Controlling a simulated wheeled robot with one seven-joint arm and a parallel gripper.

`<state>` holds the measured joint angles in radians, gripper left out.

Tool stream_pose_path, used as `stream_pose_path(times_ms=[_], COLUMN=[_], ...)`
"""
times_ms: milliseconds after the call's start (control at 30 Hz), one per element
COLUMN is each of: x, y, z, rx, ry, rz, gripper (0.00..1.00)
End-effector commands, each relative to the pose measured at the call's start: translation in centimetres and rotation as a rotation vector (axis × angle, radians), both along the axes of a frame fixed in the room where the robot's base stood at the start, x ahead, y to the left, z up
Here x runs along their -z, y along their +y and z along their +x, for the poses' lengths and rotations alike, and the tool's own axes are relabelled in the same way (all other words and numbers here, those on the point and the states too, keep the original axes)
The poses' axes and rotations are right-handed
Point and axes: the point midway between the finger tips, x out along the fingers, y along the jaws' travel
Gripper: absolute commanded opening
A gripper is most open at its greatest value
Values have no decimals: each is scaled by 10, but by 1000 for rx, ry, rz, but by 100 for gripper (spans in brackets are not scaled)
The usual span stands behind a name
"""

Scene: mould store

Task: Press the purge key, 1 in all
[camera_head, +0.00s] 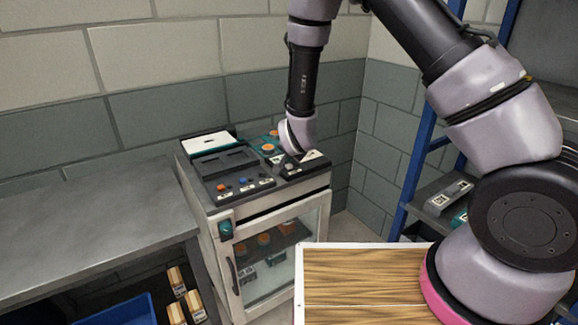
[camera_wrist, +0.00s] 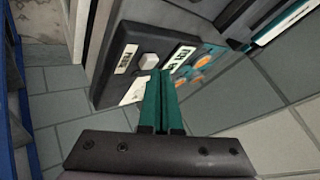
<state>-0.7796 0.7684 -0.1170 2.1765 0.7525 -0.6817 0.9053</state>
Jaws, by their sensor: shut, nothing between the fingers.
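The purge key is a pale grey square button (camera_wrist: 149,59) on a dark control box (camera_wrist: 132,76), beside a white label that seems to read PURGE. The box also shows in the head view (camera_head: 292,171), at the right of the cabinet top, below my wrist. My gripper (camera_wrist: 160,77) has two teal fingers closed together with nothing between them. In the wrist view its tips lie just below and right of the key; I cannot tell whether they touch the box. In the head view the fingers are hard to make out.
Next to the box is a teal panel with orange knobs (camera_wrist: 191,80). The cabinet top also bears a dark panel with coloured buttons (camera_head: 243,188) and a white-topped unit (camera_head: 208,143). A grey bench (camera_head: 80,215) stands left, a wooden board (camera_head: 360,278) in front, blue shelving (camera_head: 425,140) right.

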Motion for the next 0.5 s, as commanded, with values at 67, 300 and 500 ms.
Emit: stream_pose_path(times_ms=[67,300,500], x=[1,3,6], y=[0,0,0], z=[0,0,0], rx=[0,0,0], ry=[0,0,0], rz=[0,0,0], gripper=[0,0,0])
